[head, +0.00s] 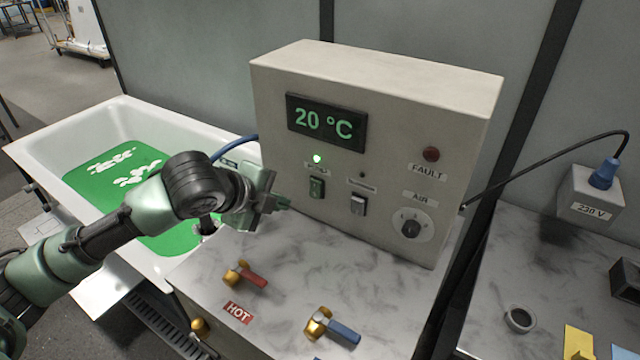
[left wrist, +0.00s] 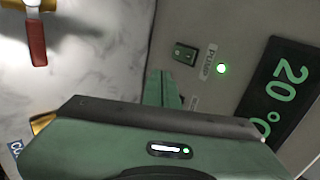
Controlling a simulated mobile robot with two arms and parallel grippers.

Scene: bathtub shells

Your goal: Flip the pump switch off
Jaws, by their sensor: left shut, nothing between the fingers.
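The pump switch (head: 317,188) is a small dark green rocker on the front of the beige control box (head: 380,110). A green lamp (head: 317,159) glows above it. In the left wrist view the switch (left wrist: 185,53) sits beside its PUMP label (left wrist: 209,56) and the lit lamp (left wrist: 221,69). My left gripper (head: 284,203) is shut and empty, to the left of and slightly below the switch, apart from it in the picture. In the left wrist view its fingertips (left wrist: 163,88) point toward the panel near the switch. My right gripper is not in view.
A second rocker switch (head: 358,203) and an AIR knob (head: 411,226) are to the right on the panel. The display (head: 327,121) reads 20 °C. A red-handled tap (head: 245,276) and blue-handled tap (head: 330,326) stand on the marbled top. The bathtub (head: 50,130) holds green liquid.

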